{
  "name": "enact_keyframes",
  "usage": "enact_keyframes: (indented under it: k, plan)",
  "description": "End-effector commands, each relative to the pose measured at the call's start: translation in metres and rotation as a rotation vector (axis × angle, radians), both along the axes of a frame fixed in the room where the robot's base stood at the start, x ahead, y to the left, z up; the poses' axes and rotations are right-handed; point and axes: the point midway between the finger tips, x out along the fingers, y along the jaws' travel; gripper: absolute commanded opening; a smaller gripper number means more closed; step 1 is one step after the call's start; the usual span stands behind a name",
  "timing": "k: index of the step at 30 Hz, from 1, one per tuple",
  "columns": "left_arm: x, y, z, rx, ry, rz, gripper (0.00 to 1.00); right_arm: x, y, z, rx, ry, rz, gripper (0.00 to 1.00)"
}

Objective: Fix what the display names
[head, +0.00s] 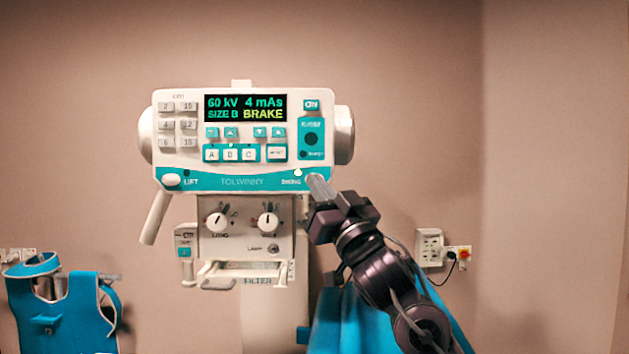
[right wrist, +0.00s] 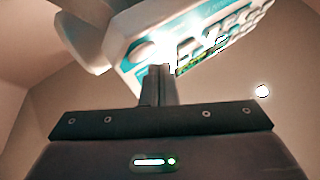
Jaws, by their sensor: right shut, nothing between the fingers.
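The white and teal control head (head: 240,184) has a dark display (head: 245,108). It reads "60 kV 4 mAs", "SIZE B" and, in yellower letters, "BRAKE". A white button (head: 172,180) sits by the "LIFT" label at the lower left corner. Another label, seemingly "SWING", is at the lower right corner. My right gripper (head: 318,187) is shut and empty, its tips at that corner and covering part of it. In the right wrist view the closed fingers (right wrist: 158,82) reach the panel's edge beside a bright glare; contact cannot be told. My left gripper is out of view.
Below the head are two round knobs (head: 217,222), a handle bar (head: 245,268) and a filter slot. A slanted lever (head: 155,217) hangs at the left. A blue apron (head: 60,312) hangs lower left. A wall socket (head: 429,247) is at the right.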

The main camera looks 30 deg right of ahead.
Motion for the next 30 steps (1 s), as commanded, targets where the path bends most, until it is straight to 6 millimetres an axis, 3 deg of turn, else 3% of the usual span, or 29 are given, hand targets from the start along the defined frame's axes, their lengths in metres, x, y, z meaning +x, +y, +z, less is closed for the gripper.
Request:
enact_keyframes:
  k: [30]
  plan:
    - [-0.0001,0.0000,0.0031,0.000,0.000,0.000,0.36,0.0065,-0.0039,0.0008,0.001,0.000,0.001,0.00]
